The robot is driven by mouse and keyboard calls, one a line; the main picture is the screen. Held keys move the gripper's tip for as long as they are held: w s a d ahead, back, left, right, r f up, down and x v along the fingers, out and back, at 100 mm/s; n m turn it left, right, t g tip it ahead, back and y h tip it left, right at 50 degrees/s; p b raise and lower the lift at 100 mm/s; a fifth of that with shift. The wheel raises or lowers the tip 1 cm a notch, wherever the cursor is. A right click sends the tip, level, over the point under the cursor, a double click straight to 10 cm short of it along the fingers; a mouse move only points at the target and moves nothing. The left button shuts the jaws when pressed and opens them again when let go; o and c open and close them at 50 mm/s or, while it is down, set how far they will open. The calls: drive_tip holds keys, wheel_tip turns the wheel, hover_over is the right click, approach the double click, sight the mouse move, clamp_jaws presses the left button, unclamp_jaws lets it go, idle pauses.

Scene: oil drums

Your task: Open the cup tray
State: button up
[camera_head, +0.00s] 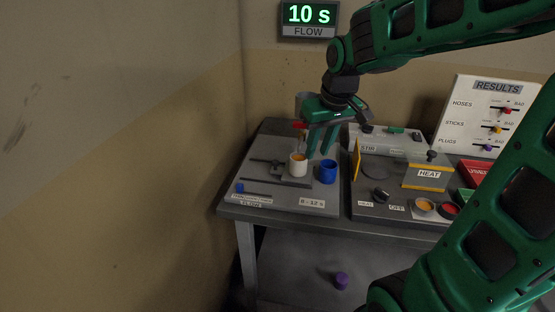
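A white cup (298,164) with orange contents stands on a small dark grey plate (285,178), which seems to be the cup tray, on the left part of the bench. A blue cup (327,172) stands just to its right. My gripper (319,154) points down just behind and above the two cups. Its two green fingers are apart with nothing visible between them. I cannot tell whether a fingertip touches a cup. Whether the tray is open or closed is not clear from here.
The grey bench (268,206) carries a panel with a yellow-edged "HEAT" box (427,176), a dark knob (379,195) and small round cups on the right. A "RESULTS" board (492,115) stands behind. A purple object (341,280) lies below the bench.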

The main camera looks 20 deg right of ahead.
drive_tip(key=n+t, duration=0.1)
drive_tip(key=n, duration=0.1)
approach(276, 161)
drive_tip(key=v, duration=0.3)
drive_tip(key=shift+y, duration=0.4)
drive_tip(key=x, duration=1)
drive_tip(key=shift+d+f, duration=0.3)
drive_tip(key=shift+f, duration=0.15)
clamp_jaws()
